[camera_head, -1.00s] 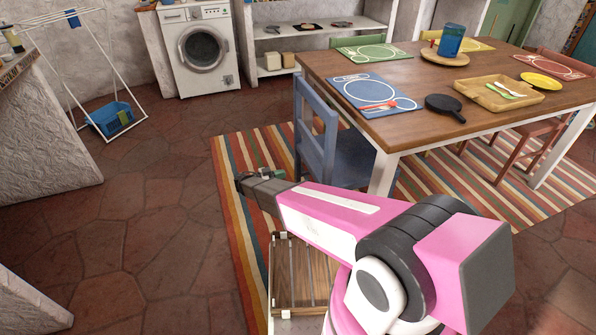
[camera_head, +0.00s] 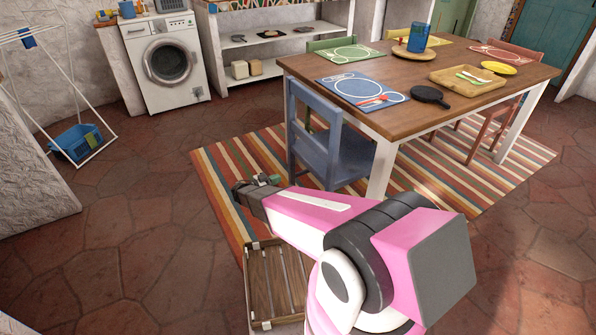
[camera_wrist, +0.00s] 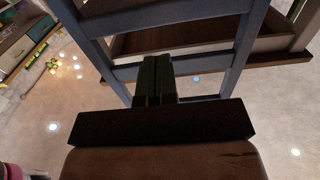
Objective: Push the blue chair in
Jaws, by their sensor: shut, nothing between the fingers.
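The blue chair (camera_head: 338,150) stands at the near left side of the wooden table (camera_head: 420,85), its seat partly under the tabletop. Its slatted back faces left, toward my arm. My gripper (camera_head: 272,181) is shut and empty, in front of the chair back and low beside it. In the wrist view the shut fingers (camera_wrist: 157,80) point at the blue chair back (camera_wrist: 180,45), over its lower rail. I cannot tell whether the fingertips touch the rail.
A striped rug (camera_head: 225,170) lies under the table and chair. A wooden slatted tray (camera_head: 272,285) is below my arm. The tabletop holds placemats, a black pan (camera_head: 430,96) and a wooden tray (camera_head: 468,80). Stone floor is free at left, before the washing machine (camera_head: 170,65).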

